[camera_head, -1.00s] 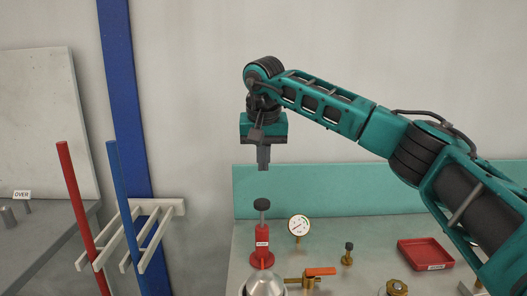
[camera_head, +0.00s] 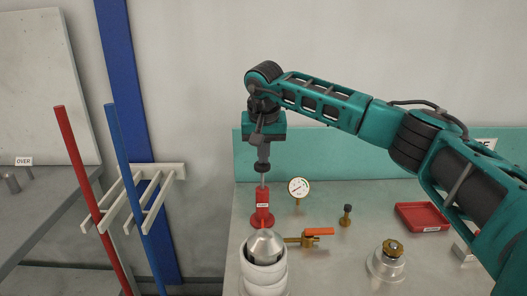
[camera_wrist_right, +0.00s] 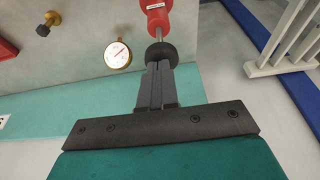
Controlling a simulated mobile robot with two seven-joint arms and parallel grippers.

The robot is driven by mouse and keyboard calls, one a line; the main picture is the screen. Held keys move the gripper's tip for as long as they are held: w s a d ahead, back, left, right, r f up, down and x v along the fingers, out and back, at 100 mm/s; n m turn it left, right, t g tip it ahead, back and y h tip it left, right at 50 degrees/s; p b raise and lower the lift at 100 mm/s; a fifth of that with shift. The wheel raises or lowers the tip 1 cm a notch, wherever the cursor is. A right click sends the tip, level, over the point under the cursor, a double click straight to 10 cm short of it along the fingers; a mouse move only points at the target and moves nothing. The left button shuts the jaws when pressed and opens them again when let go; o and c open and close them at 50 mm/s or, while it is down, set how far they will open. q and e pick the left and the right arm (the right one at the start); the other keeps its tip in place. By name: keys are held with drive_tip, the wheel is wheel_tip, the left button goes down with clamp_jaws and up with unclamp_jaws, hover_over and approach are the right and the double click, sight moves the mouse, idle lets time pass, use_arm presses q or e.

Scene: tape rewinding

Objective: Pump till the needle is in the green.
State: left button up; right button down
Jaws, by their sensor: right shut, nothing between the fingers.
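The red pump (camera_head: 262,212) stands upright on the bench with its rod up and a dark round knob (camera_head: 262,168) on top. My right gripper (camera_head: 263,160) is shut and empty, pointing down right at the knob; touching or just above it I cannot tell. In the right wrist view the shut fingers (camera_wrist_right: 157,68) end at the knob (camera_wrist_right: 160,51), with the red pump body (camera_wrist_right: 157,12) beyond. The round white gauge (camera_head: 299,188) stands right of the pump and also shows in the wrist view (camera_wrist_right: 117,55). Its needle and colours are too small to read. My left gripper is out of view.
A metal cone on white rings (camera_head: 263,275) stands in front of the pump. Beside it are an orange-handled valve (camera_head: 318,232) and a brass-topped fitting (camera_head: 391,252). A red tray (camera_head: 423,217) lies at right. A white rack with red and blue poles (camera_head: 68,150) stands left.

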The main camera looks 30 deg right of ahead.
sight(264, 173)
drive_tip(key=shift+s+f+b, duration=0.15)
drive_tip(key=shift+f+b, duration=0.35)
drive_tip(key=shift+f, duration=1.85)
drive_tip(key=v, duration=1.3)
drive_tip(key=shift+r, duration=0.3)
